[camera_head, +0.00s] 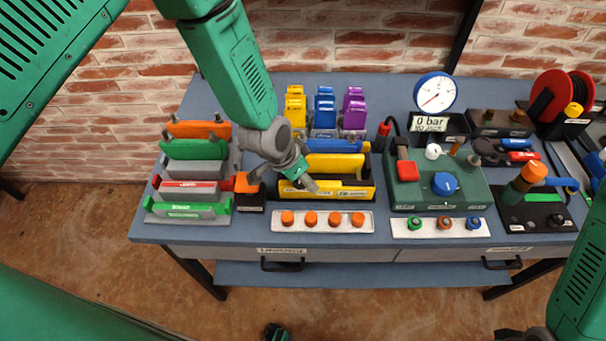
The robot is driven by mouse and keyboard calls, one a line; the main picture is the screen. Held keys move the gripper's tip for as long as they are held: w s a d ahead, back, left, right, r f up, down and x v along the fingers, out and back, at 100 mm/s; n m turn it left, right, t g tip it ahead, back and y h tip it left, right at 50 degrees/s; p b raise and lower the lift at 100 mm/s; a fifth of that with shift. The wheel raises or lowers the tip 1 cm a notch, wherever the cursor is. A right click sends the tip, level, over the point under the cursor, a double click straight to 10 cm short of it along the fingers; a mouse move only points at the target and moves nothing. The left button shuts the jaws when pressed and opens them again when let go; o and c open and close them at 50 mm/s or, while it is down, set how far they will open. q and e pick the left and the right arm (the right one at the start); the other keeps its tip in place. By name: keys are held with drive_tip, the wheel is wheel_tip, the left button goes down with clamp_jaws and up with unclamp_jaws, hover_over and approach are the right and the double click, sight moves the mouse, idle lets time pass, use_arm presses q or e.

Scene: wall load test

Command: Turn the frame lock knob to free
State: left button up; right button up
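An orange knob (246,183) sits on a small black block at the front left of the bench, between the rack of coloured plates and the yellow frame; I take it to be the frame lock knob, but its label is too small to read. My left gripper (284,180) is above and just right of this knob, over the left end of the yellow frame (352,189). Its fingers look spread, with nothing visible between them. Whether a finger touches the knob I cannot tell. My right gripper (522,334) shows only in part at the bottom right edge.
A plate rack (186,211) stands left of the knob. A strip with several orange knobs (364,220) lies in front of the yellow frame. Yellow, blue and purple blocks (325,105) stand behind it. A green box with a blue knob (445,183) and a gauge (435,92) are to the right.

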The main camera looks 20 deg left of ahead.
use_arm(q)
drive_tip(key=v, duration=1.2)
drive_tip(key=shift+w, duration=0.15)
